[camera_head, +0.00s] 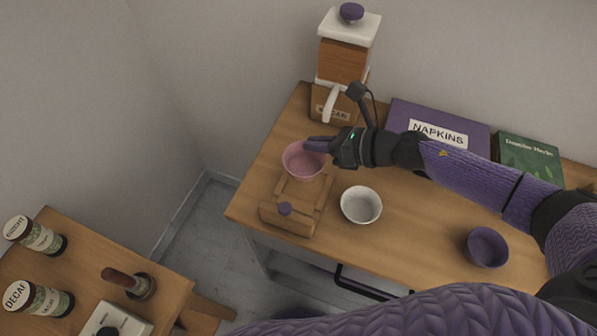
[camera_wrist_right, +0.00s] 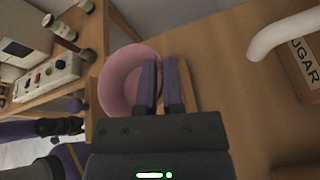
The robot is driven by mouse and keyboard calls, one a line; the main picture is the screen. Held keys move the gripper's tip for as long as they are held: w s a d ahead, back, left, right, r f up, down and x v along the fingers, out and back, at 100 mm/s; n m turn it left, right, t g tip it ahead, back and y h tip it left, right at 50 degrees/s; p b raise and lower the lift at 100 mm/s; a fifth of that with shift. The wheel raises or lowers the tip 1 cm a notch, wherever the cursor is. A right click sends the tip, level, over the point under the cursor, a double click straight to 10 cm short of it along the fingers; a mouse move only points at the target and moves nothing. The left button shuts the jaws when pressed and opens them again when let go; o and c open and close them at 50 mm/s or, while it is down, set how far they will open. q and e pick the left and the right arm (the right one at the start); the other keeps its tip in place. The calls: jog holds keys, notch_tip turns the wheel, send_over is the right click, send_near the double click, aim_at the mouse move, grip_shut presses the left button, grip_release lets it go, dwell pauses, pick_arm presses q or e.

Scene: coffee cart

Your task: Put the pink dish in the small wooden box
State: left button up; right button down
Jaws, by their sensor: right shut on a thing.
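The pink dish (camera_head: 303,163) is a round bowl, held by its rim in my right gripper (camera_head: 318,144) in the head view. In the right wrist view the dish (camera_wrist_right: 122,82) hangs to the left of the shut fingers (camera_wrist_right: 160,82), which pinch its right wall. The small wooden box (camera_head: 289,212) has a purple knob on its front and sits near the table's left end. The dish is over the box's back part and hides it; I cannot tell whether they touch.
A white bowl (camera_head: 361,205) stands just right of the box, and a purple bowl (camera_head: 487,247) farther right. A sugar dispenser (camera_head: 343,65), a napkins box (camera_head: 437,128) and a green box (camera_head: 529,157) line the back. A second table (camera_head: 165,290) is at left.

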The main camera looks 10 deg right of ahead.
aim_at(317, 162)
notch_tip(317, 162, down, 6)
jog(key=shift+d+f+b, duration=0.1)
jog(key=shift+b, duration=1.15)
jog(key=c, duration=1.2)
grip_release()
jog(key=o, duration=0.5)
jog(key=shift+c, duration=0.2)
jog(key=shift+s+d+r, duration=0.15)
jog(key=shift+r, duration=0.1)
jog(key=p+v, duration=0.1)
jog(key=v, duration=1)
jog(key=shift+s+d+r, duration=0.15)
jog(key=shift+s, duration=0.1)
